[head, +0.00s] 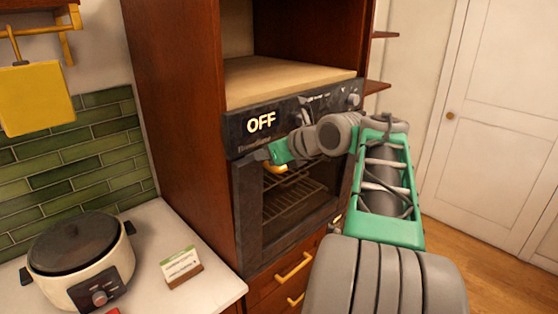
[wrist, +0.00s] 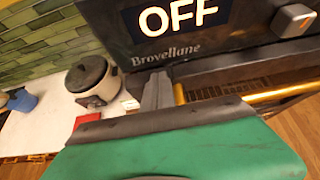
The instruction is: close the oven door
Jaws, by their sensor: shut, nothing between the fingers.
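The black oven (head: 268,135) is built into a tall reddish-brown cabinet, with "OFF" lit on its control panel. Its door (head: 250,225) stands upright or nearly so below the panel, and racks show within its dark frame. I cannot tell whether the door sits flush. A gold handle (head: 275,168) shows partly behind my gripper; it also crosses the right of the wrist view (wrist: 270,95). My gripper (head: 266,154) is shut and empty, just below the panel near the door's upper left. Its grey fingers (wrist: 158,91) appear left of the handle in the wrist view.
A cream cooker with a dark lid (head: 80,262) and a small card (head: 181,265) stand on the white counter at left. Drawers with gold handles (head: 293,267) lie below the oven. A white door (head: 490,130) and open wooden floor are at right.

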